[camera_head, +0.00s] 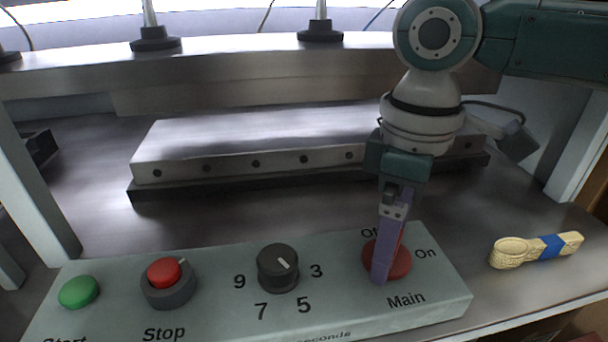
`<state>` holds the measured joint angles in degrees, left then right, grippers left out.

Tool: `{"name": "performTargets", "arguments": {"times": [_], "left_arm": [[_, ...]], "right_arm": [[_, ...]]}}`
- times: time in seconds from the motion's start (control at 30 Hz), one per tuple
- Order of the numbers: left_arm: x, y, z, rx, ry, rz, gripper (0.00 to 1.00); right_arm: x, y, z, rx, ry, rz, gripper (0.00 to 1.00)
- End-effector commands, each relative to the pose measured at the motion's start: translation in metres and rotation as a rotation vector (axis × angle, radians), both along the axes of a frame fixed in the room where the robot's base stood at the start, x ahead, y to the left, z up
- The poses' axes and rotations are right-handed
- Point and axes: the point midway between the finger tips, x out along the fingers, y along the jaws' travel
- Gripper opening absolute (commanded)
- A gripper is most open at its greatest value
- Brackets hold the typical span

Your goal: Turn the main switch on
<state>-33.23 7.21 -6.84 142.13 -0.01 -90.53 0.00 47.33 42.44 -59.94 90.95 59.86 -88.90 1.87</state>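The main switch (402,264) is a round red knob on the right end of the grey-green control panel (440,285). Labels "On" to its right, "Off" partly hidden above it and "Main" below it surround it. My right gripper (382,270) points down at the switch, its purple finger in front of the left part of the knob. The finger hides part of the knob and its handle. I see the fingers nearly edge-on, so whether they are closed on the handle cannot be made out. My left gripper is not in view.
The panel also carries a green start button (79,292), a red stop button (164,272) and a black seconds dial (278,267). The metal press block (260,150) stands behind.

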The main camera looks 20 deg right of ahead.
Motion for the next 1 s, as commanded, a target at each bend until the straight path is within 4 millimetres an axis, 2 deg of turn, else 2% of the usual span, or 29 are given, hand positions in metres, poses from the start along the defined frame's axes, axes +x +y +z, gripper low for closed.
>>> {"name": "performTargets", "arguments": {"times": [0.1,0.83,1.0], "left_arm": [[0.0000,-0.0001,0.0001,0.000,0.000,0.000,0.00],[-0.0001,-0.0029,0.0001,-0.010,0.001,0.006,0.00],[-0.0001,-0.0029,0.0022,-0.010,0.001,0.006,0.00]], "right_arm": [[-0.0001,0.0001,0.0001,0.000,0.000,0.000,1.00],[-0.0001,0.0001,0.0005,0.001,0.001,0.000,0.18],[-0.0001,0.0000,0.0014,0.001,0.001,-0.006,0.16]]}}
